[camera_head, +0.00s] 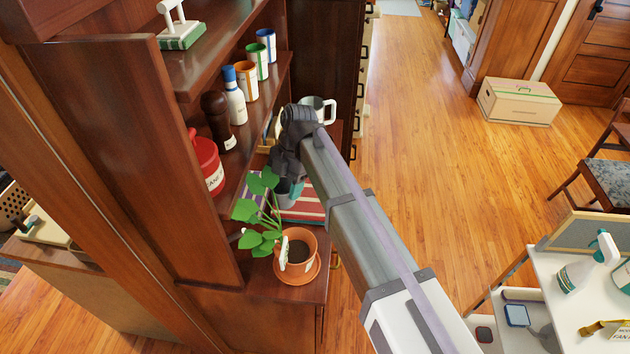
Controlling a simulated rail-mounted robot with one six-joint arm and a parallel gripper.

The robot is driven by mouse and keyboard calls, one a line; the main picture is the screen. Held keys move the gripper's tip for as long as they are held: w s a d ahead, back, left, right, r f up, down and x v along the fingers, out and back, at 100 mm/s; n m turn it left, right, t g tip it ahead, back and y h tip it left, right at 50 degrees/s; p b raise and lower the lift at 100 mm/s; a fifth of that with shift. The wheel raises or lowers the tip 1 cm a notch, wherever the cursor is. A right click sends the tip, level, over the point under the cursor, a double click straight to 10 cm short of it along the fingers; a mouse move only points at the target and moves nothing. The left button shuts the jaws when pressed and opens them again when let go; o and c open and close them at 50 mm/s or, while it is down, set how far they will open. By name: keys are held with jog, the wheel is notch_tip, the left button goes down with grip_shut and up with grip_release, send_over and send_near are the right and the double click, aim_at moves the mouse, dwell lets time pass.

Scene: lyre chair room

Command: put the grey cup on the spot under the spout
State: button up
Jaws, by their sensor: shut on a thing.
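My gripper (288,178) points down in front of the shelf unit, over a striped cloth or book. It is shut on a small grey-teal thing (291,194). Only a sliver of that thing shows between my wrist, the plant leaves and my arm, so I cannot tell its full shape or whether it is the grey cup. A pale grey mug-like vessel (321,107) with a light handle stands just beyond my wrist, partly covered by it. No spout and no spot under one can be made out.
A potted plant (297,256) on a saucer stands close in front of my gripper. Red-striped flat items (304,207) lie behind it. The shelf to the left holds a red canister (207,163), a dark mill (217,118), a white bottle (235,100) and several coloured-band cups (257,62).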

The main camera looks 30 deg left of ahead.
notch_tip(320, 180, down, 17)
jog(key=b, duration=1.5)
jog(key=shift+r, duration=0.3)
jog(key=shift+f, duration=0.15)
jog(key=o, duration=0.5)
jog(key=shift+f, duration=0.1)
jog(key=o, duration=0.5)
